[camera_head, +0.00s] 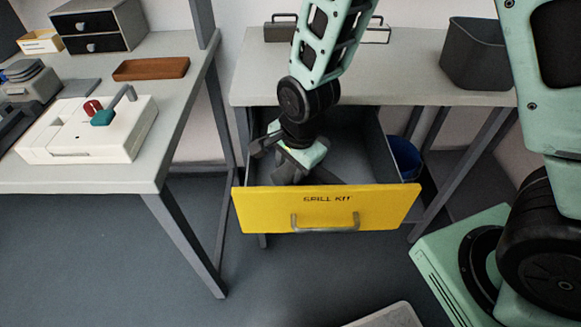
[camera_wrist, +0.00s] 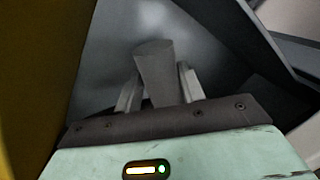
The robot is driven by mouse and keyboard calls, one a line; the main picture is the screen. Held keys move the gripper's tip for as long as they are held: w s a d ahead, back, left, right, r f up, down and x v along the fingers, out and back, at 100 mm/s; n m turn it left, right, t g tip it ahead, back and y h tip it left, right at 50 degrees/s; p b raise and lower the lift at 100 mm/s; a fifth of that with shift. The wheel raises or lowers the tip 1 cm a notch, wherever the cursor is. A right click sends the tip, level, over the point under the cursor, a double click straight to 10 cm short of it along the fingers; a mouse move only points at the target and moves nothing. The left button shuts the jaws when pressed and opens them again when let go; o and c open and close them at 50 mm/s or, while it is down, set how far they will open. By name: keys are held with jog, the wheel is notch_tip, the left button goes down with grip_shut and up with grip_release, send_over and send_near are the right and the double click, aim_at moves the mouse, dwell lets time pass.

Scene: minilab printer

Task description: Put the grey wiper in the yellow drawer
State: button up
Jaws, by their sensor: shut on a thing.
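The yellow drawer (camera_head: 380,203), marked "SPILL KIT", is pulled open under the right-hand table. Its grey inside shows behind the yellow front, which also fills the left side of the wrist view (camera_wrist: 35,60). My gripper (camera_head: 290,172) reaches down into the left part of the drawer. In the wrist view my gripper (camera_wrist: 158,92) is shut on a grey tapered piece, the grey wiper (camera_wrist: 155,62), which stands between the two fingers. The wiper's lower part is hidden, and I cannot tell whether it touches the drawer floor.
A dark grey bin (camera_head: 475,55) stands on the right-hand table (camera_head: 420,88). A blue bin (camera_head: 405,158) is beside the drawer. The left table holds a white device (camera_head: 75,140), a brown tray (camera_head: 150,68) and a small drawer unit (camera_head: 95,25).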

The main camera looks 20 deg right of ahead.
notch_tip(320, 180, down, 2)
jog(key=shift+f, duration=0.1)
jog(key=w, duration=0.2)
jog(key=w+d, duration=0.1)
jog(key=w, duration=0.1)
jog(key=shift+w+d, duration=0.1)
jog(key=shift+d, duration=0.1)
jog(key=shift+a+f+b, duration=0.1)
jog(key=shift+f+b, duration=0.25)
jog(key=shift+f, duration=0.25)
jog(key=shift+s, duration=0.2)
jog(key=o, duration=1.1)
jog(key=shift+o, duration=0.2)
